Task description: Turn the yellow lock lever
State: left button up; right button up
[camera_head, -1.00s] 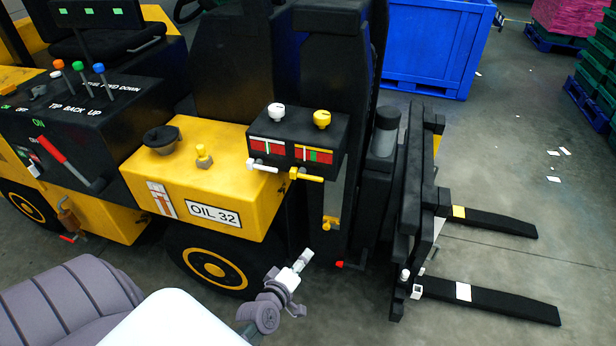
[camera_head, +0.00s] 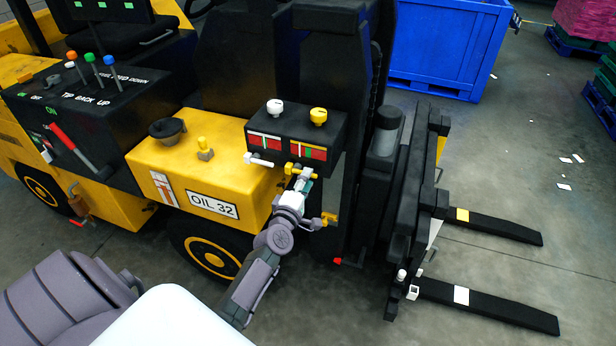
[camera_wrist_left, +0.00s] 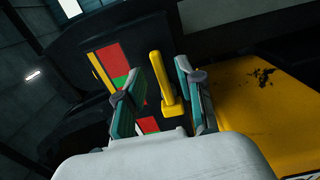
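The yellow lock lever (camera_head: 296,167) sticks out from the front of a black control box (camera_head: 310,130), below its right-hand red and green label. In the left wrist view the lever (camera_wrist_left: 161,78) shows as a yellow bar between my two teal fingers, with a gap on either side. My left gripper (camera_head: 303,182) is open at the lever, and its fingertips partly cover it in the head view. In the left wrist view the gripper (camera_wrist_left: 160,100) points at the box face. My right gripper is not in view.
A white lever (camera_head: 259,160) sits left of the yellow one. A white knob (camera_head: 275,107) and a yellow knob (camera_head: 318,116) stand on the box. The yellow oil tank (camera_head: 235,175) is close on the left, and the black fork mast (camera_head: 405,210) is on the right.

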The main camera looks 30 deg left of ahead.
pick_arm(q)
jog(key=shift+x, duration=0.8)
jog(key=shift+c, duration=0.3)
grip_shut()
jog(key=shift+f, duration=0.15)
jog(key=shift+s+a+f+m+p, duration=0.15)
jog(key=shift+a+f+m, duration=0.55)
jog(key=shift+m, duration=2.25)
jog(key=shift+s+a+f+m+p, duration=0.15)
jog(key=shift+a+f+m, duration=0.55)
jog(key=shift+m, duration=2.3)
jog(key=shift+s+a+f+m, duration=0.2)
jog(key=shift+a+f+m, duration=0.45)
jog(key=shift+m, duration=2.3)
